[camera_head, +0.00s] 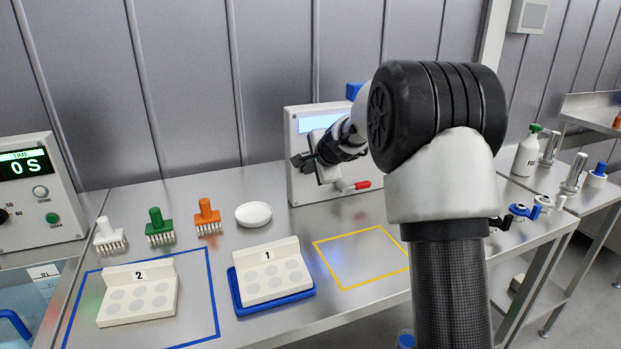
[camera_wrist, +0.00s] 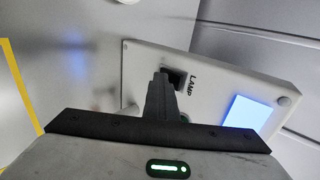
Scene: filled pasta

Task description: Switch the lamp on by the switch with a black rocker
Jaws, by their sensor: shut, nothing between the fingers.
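The lamp panel is a white box (camera_head: 293,122) at the back of the bench, and it shows in the wrist view (camera_wrist: 145,62) with the word LAMP on it. A black rocker (camera_wrist: 178,77) sits beside that word, partly hidden by my fingers. My gripper (camera_wrist: 163,76) is shut and empty, its fingertips at the rocker; I cannot tell whether they touch it. In the head view my gripper (camera_head: 296,161) is in front of the panel, and the rocker is hidden there. A pale blue lit screen (camera_wrist: 248,116) is on the panel.
A red-tipped white handle (camera_head: 361,185) is below my gripper. A white dish (camera_head: 253,214), brushes in orange (camera_head: 207,216), green (camera_head: 159,226) and white (camera_head: 109,236), and trays numbered 1 (camera_head: 270,274) and 2 (camera_head: 137,295) stand left. The yellow-outlined area (camera_head: 360,256) is clear.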

